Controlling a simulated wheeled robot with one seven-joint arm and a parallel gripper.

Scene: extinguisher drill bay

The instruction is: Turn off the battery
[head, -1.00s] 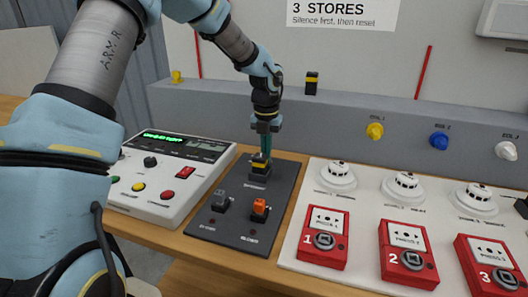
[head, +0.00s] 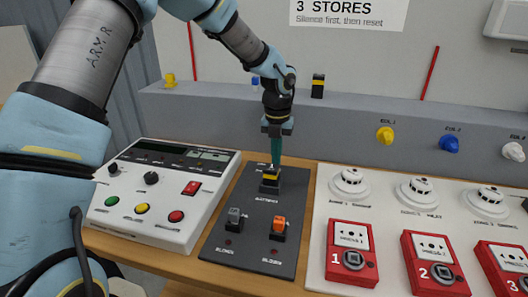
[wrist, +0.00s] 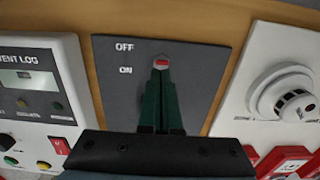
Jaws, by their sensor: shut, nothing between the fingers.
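The battery switch (head: 270,183) is a black block with a yellow band at the back of the dark switch panel (head: 233,250). My gripper (head: 276,163) points down with its green fingers shut and empty, their tips at the top of the switch. In the wrist view, the shut fingers (wrist: 161,78) cover most of the switch. A small red part (wrist: 161,63) shows at the fingertips, beside the ON label (wrist: 125,70) and below the OFF label (wrist: 124,48). I cannot tell whether the tips touch the switch.
Grey (head: 235,217) and orange (head: 279,226) switches stand in front on the same panel. A white control box (head: 165,230) is at left. Smoke detectors (head: 350,183) and red call points (head: 351,258) are at right. A grey ledge (head: 215,110) runs behind.

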